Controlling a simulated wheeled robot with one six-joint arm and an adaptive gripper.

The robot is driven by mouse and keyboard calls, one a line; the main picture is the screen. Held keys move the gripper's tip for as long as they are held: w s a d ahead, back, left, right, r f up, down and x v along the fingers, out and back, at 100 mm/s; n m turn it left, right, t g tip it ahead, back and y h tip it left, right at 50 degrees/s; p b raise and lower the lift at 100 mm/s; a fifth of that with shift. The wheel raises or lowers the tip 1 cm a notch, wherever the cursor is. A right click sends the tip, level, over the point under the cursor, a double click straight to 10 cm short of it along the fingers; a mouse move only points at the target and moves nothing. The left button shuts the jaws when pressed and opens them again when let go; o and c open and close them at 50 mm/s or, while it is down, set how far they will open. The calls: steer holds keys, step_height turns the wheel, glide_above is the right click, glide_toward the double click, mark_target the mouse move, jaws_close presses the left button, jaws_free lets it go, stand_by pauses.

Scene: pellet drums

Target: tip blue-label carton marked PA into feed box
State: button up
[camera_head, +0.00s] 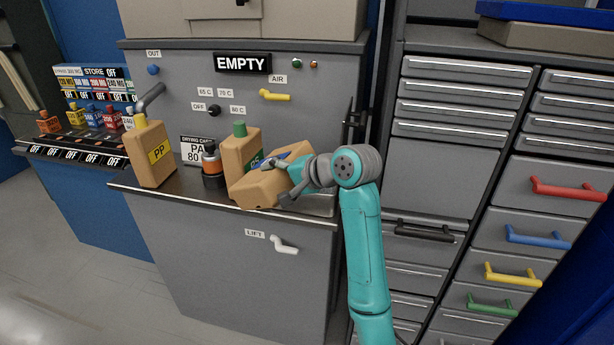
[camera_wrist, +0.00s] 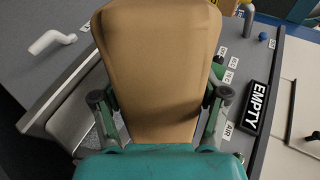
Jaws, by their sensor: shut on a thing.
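A tan carton (camera_head: 258,192) lies tilted well over above the right part of the machine's ledge, with a bit of blue label on its upper side. Its lettering cannot be read. My gripper (camera_head: 277,180) is shut on this carton. In the wrist view the carton (camera_wrist: 158,65) fills the upper middle, with one finger of my gripper (camera_wrist: 161,98) on each side. A grey metal tray-like part (camera_wrist: 70,122), perhaps the feed box, shows beside and below the carton. Its inside is mostly hidden, and I cannot tell whether pellets are falling.
A green-label carton (camera_head: 233,158) stands close left of the held one. An orange-and-black container (camera_head: 211,163) and a yellow-label PP carton (camera_head: 150,157) stand farther left. The EMPTY sign (camera_head: 242,63) and yellow AIR handle (camera_head: 276,96) are on the panel behind. Drawer cabinets (camera_head: 448,185) flank the right.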

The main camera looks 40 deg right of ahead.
steer(key=shift+w+d+r+m+g+y+p, duration=0.1)
steer(key=shift+d+r+m+g+y+p, duration=0.1)
steer(key=shift+r+m+y, duration=0.15)
steer(key=shift+d+r+m+g+y+p, duration=0.1)
steer(key=shift+r+m+y+p, duration=0.15)
steer(key=shift+r+m, duration=0.2)
stand_by(0.9)
steer(key=shift+d+r, duration=0.15)
steer(key=shift+r, duration=0.35)
stand_by(0.7)
